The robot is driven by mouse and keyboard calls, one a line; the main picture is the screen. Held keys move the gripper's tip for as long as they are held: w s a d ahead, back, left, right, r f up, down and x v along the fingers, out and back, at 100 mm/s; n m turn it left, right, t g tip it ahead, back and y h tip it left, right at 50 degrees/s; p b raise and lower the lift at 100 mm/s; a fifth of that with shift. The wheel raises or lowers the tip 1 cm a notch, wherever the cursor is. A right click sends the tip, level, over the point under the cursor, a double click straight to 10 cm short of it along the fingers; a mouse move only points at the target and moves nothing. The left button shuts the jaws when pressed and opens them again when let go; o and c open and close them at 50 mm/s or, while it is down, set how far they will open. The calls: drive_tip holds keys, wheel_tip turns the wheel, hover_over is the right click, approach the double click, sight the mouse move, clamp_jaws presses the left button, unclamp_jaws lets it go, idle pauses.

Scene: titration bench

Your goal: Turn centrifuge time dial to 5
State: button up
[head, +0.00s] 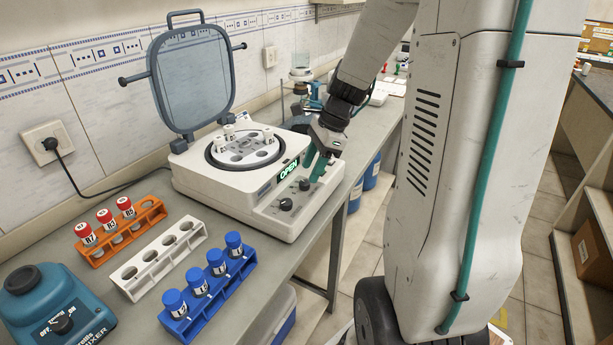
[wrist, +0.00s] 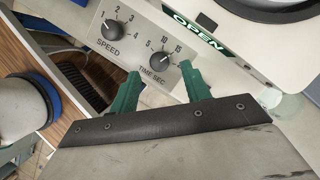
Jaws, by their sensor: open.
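The centrifuge (head: 245,195) stands on the bench with its lid (head: 192,80) raised, and its display reads OPEN. In the wrist view its panel holds the time dial (wrist: 157,60), a dark knob labelled TIME-SEC with marks 5, 10 and 15. The knob's pointer direction is too small to tell. The speed dial (wrist: 110,29), marked 1 to 4, sits to its left. My gripper (wrist: 163,82) is open, with its green fingers on either side of the time dial and just short of it or beside it. In the head view my gripper (head: 320,168) is over the panel's right end.
White-capped tubes (head: 240,133) sit in the rotor. In front stand an orange rack (head: 128,235) with red-capped tubes, an empty white rack (head: 160,262), a blue rack (head: 205,308) with blue-capped tubes and a teal mixer (head: 55,305). A balance-like device stands behind my gripper.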

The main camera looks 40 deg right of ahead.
sight(305, 182)
drive_tip(key=shift+x, duration=1.8)
drive_tip(key=shift+c, duration=0.2)
drive_tip(key=c, duration=0.9)
drive_tip(key=shift+c, duration=0.2)
